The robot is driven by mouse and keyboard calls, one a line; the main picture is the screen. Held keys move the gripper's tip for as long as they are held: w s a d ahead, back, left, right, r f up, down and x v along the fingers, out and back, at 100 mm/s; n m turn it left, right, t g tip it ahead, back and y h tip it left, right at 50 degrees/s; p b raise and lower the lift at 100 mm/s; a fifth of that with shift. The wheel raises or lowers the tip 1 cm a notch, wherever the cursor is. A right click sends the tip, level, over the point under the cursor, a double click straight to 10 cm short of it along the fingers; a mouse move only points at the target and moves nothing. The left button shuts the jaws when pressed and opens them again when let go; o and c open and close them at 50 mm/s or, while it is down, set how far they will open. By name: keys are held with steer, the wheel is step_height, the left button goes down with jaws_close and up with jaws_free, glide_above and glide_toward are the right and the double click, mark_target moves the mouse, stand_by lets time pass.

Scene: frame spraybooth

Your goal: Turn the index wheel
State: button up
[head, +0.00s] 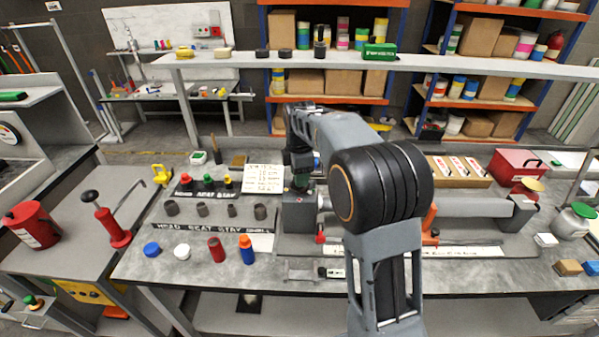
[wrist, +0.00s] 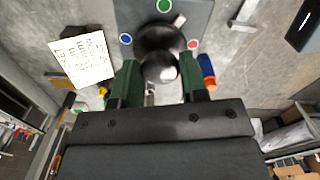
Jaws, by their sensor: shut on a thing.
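In the wrist view the index wheel (wrist: 158,37) is a dark round piece on a grey plate (wrist: 188,10). Blue (wrist: 125,38), green (wrist: 164,6) and red (wrist: 192,44) dots surround it. A dark rounded knob with a bright glint (wrist: 160,68) stands in front of it. My gripper (wrist: 159,78) has its two green fingers on either side of this knob and is shut on it. In the head view my gripper (head: 300,180) is low over the bench at a grey block (head: 299,213); my arm hides much of it, and the wheel cannot be made out there.
A lettered card (head: 264,178) stands left of my gripper. Several small cylinders (head: 202,210) and coloured knobs (head: 208,181) are further left. Red (head: 216,249) and blue-orange (head: 247,250) bottles stand at the front. A long grey cylinder (head: 470,208) lies to the right.

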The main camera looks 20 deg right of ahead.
steer(key=n, duration=0.3)
steer(key=shift+r+n+p, duration=0.1)
steer(key=shift+n+p, duration=0.2)
steer(key=shift+n, duration=1.9)
steer(key=o, duration=0.9)
step_height(320, 180, up, 14)
steer(key=shift+f, duration=0.15)
